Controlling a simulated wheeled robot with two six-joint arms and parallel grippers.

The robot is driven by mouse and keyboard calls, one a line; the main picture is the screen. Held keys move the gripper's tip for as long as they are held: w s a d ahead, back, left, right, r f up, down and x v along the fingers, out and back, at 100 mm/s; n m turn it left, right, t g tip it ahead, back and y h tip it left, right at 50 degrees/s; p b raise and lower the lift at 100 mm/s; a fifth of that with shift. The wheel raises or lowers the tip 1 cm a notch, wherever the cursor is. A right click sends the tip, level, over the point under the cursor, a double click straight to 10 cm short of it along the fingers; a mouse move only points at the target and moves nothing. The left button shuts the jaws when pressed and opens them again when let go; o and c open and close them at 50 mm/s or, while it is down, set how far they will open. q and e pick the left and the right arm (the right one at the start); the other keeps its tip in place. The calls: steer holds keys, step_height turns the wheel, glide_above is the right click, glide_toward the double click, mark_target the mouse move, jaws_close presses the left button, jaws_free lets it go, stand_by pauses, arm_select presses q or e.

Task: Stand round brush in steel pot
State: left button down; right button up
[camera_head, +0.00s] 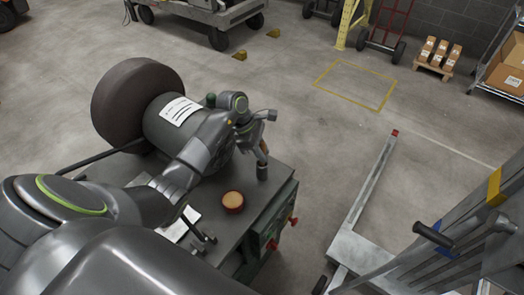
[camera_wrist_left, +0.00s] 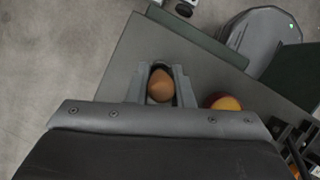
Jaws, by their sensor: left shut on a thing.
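My left gripper (camera_head: 258,143) is shut on the brown handle of the round brush (camera_head: 264,148), above the right end of the dark bench top. In the left wrist view the rounded handle end (camera_wrist_left: 160,86) sits between the two grey fingers. Directly below the handle in the head view is a short dark grey cylinder (camera_head: 262,172); I cannot tell whether it is the steel pot or the brush's head. The handle looks nearly upright. No other steel pot is clearly visible. My right gripper is out of view.
A red tin with tan contents (camera_head: 233,203) stands on the bench (camera_head: 213,252), near the gripper. A large dark roller (camera_head: 128,100) and a grey drum with a white label (camera_head: 180,112) fill the back left. Red knobs (camera_head: 293,220) stick out from the bench's right side.

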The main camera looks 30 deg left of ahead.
arm_select(q)
steer(key=shift+f, duration=0.2)
steer(key=c, duration=1.2)
jaws_free()
steer(key=b+v, duration=0.4)
steer(key=v, duration=1.3)
steer(key=shift+r, duration=0.25)
steer(key=shift+s+f, duration=0.1)
steer(key=shift+f, duration=0.05)
